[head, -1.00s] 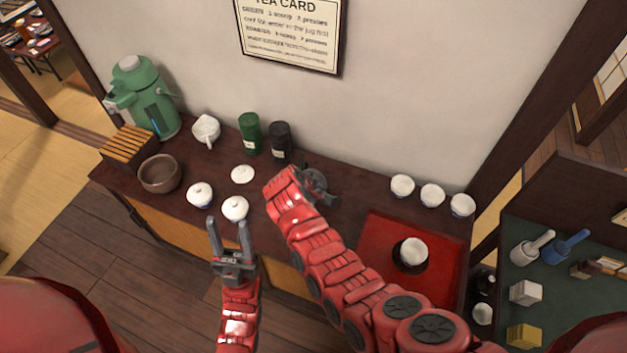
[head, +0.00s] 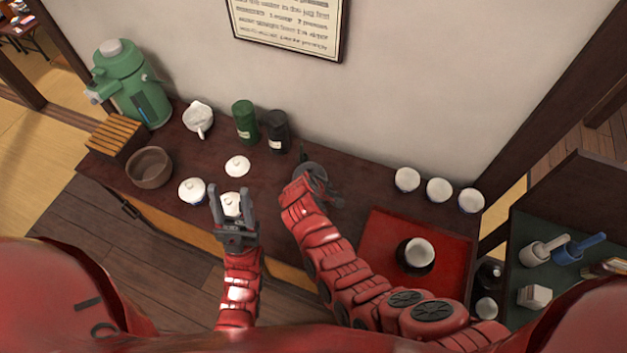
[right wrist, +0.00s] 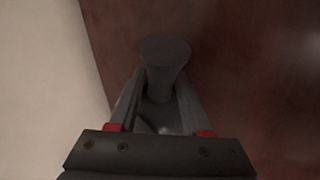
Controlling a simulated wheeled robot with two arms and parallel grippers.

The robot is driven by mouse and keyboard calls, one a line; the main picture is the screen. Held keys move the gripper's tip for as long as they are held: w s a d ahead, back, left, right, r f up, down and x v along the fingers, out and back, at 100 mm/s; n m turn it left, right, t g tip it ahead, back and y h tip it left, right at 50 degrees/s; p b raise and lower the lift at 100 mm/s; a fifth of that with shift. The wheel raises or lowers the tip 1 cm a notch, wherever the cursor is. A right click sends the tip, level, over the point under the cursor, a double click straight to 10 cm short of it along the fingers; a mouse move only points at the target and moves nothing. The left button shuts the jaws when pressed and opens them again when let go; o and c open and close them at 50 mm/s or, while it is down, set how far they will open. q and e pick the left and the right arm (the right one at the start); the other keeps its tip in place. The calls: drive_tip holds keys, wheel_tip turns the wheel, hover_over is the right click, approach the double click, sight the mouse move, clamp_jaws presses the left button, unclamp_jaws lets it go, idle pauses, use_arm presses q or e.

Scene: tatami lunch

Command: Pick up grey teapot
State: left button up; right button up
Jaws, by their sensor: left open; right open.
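The grey teapot (head: 309,171) stands on the dark counter near the wall, partly hidden behind my right arm and gripper. In the right wrist view its round grey handle (right wrist: 165,55) shows between and just beyond the fingers of my right gripper (right wrist: 160,88), which is open. In the head view my right gripper (head: 327,190) is at the teapot, and contact cannot be told. My left gripper (head: 232,194) is open and empty, with its fingers pointing at a white lidded cup at the counter's front edge.
A green and a black canister (head: 277,132) stand behind, left of the teapot. A white lid (head: 237,166) lies nearby. A red tray (head: 375,235) with a cup is to the right; several white cups (head: 438,190) line the back. The wall (head: 400,90) is close behind.

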drive_tip(key=shift+s+r, duration=0.1)
drive_tip(key=shift+c, duration=1)
clamp_jaws()
